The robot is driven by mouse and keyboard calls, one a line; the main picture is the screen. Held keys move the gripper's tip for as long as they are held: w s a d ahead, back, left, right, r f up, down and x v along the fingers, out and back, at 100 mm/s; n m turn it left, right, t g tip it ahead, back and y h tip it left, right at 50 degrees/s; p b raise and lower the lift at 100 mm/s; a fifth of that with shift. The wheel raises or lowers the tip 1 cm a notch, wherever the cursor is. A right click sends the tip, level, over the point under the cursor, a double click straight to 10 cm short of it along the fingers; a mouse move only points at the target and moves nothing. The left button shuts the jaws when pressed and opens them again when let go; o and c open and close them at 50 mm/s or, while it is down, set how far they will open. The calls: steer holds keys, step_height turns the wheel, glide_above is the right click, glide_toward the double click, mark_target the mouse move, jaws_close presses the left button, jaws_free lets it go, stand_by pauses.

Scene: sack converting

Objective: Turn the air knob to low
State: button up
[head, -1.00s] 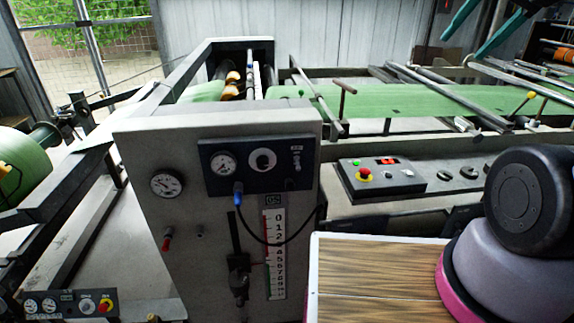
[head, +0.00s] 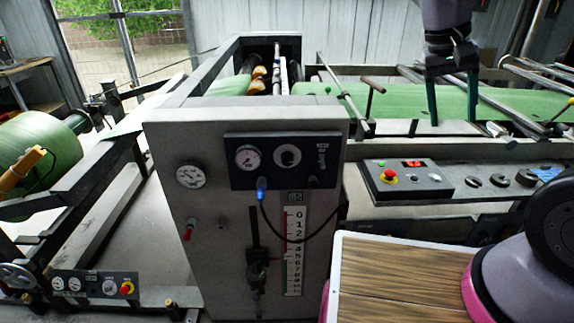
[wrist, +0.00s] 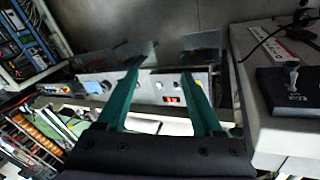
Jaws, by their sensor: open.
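A dark control panel (head: 283,160) is on the front of the grey machine cabinet in the head view. It carries a round white-faced dial or knob (head: 288,156), a pressure gauge (head: 248,158) and a small switch (head: 321,155). I cannot read labels there, so which control is the air knob, and its setting, are unclear. My gripper (head: 453,121) hangs at the upper right, its green fingers apart and pointing down, well away from the panel. In the wrist view my gripper (wrist: 160,70) is open and empty, with a panel with a red display (wrist: 172,99) beyond it.
A console with a red button (head: 390,176) and dark knobs (head: 472,181) stands right of the cabinet. A blue-tipped hose (head: 262,190) loops below the dark panel beside a numbered scale (head: 294,250). Bars cross the green sheet (head: 400,100). A wood-topped surface (head: 390,285) is at the front.

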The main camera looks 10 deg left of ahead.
steer(key=w+a+f+n+t+h, duration=0.2)
steer(key=a+f+n+t+h, duration=0.15)
steer(key=a+f, duration=0.2)
steer(key=n+t+y, duration=1.1)
steer(key=t, duration=0.2)
glide_toward(287, 162)
steer(key=w, duration=0.2)
steer(key=w+a, duration=0.1)
steer(key=w, duration=0.5)
steer(key=shift+w+a, duration=0.2)
steer(key=shift+a, duration=0.1)
jaws_close()
